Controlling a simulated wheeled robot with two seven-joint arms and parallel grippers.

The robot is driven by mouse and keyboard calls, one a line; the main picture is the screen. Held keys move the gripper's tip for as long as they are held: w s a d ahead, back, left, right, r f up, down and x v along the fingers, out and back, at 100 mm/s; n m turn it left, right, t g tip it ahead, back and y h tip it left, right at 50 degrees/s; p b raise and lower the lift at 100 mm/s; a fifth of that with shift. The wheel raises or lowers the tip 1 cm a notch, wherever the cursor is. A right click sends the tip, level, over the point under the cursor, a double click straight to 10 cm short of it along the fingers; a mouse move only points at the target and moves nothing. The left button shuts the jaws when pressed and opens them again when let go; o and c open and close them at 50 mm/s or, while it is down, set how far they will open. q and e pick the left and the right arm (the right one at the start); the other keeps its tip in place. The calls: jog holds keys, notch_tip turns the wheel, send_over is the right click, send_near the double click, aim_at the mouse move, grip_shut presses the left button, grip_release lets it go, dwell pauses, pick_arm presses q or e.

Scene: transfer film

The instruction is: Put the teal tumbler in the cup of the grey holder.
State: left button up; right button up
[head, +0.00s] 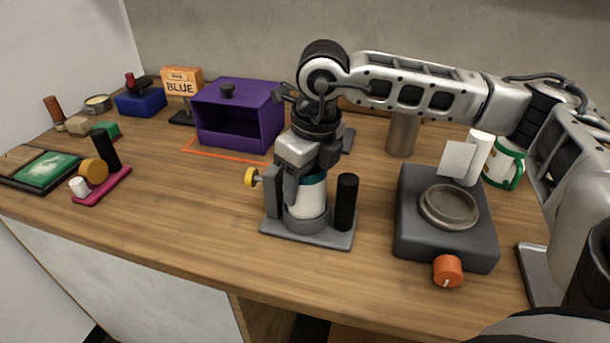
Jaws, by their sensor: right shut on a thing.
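The tumbler (311,199), white with a teal band near its top, stands upright at the grey holder (285,231). Its lower end is inside or directly behind the rim of the holder's round cup (306,222); how deep it sits cannot be told. My right gripper (300,188) points down from above and is shut on the tumbler, hiding its top and left side. My left gripper is not in view.
A grey device (415,242) with a round plate and orange knob (447,270) stands right of the holder. A purple box (211,133) and a "BLUE" sign (181,82) are behind left. A pink tray (112,190) is at left. Wood between tray and holder is clear.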

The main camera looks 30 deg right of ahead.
jog(key=shift+f, duration=0.15)
jog(key=o, duration=1.2)
notch_tip(320, 180, up, 12)
jog(key=s+b, duration=0.1)
jog(key=shift+s+d+r, duration=0.2)
jog(key=shift+s+d, duration=0.05)
jog(key=shift+s, duration=0.15)
